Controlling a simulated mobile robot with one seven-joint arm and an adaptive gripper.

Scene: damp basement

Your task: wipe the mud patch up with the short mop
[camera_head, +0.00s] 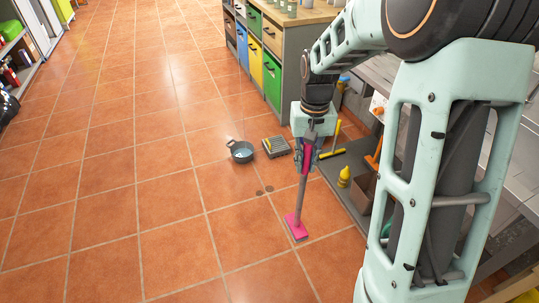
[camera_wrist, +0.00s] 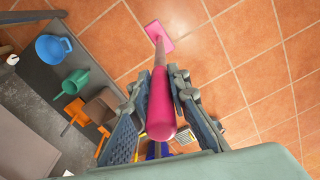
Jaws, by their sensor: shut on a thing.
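The short mop has a pink head (camera_head: 296,227), a grey stick (camera_head: 300,195) and a pink grip (camera_wrist: 161,105). My gripper (camera_head: 306,158) is shut on the pink grip, and its fingers lie on both sides of it in the wrist view. The mop hangs nearly upright, head down, at or just above the tiles; I cannot tell if it touches. Small dark brown spots, seemingly the mud patch (camera_head: 264,191), lie on the floor left of and beyond the mop head. I cannot make out the patch in the wrist view.
A dark bucket (camera_head: 241,152) with bluish contents and a dark tray (camera_head: 275,147) stand beyond the spots. A coloured-drawer cabinet (camera_head: 272,75) stands behind. The left floor is clear.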

